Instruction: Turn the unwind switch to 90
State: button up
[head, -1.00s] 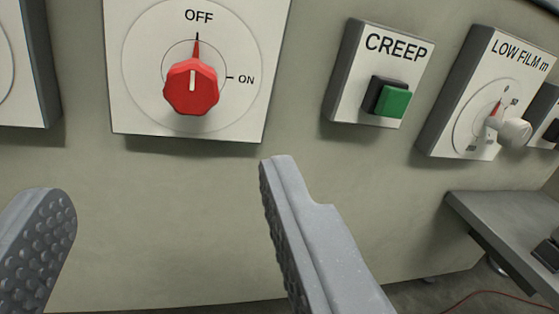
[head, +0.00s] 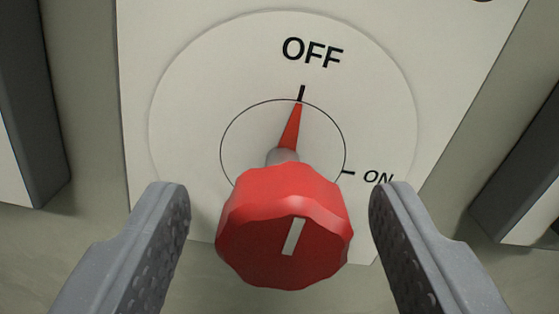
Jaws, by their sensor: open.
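The red switch knob (head: 283,230) stands out from a white plate (head: 190,40) in the head view, low in the middle. Its red pointer (head: 291,127) points up to the OFF mark, and an ON mark (head: 378,177) sits to the right. The knob carries a white line on its face. My gripper (head: 280,200) is open, with one grey finger to the left of the knob and the other to the right. Gaps show between both fingers and the knob. No label naming the switch is in view.
A grey-sided box (head: 30,110) stands at the left edge and another (head: 520,180) at the right edge. The panel (head: 90,240) between them and the plate is bare.

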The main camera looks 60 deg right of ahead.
jog(key=shift+w+d, duration=0.25)
jog(key=shift+d, duration=0.1)
jog(key=c, duration=1)
jog(key=shift+o, duration=0.2)
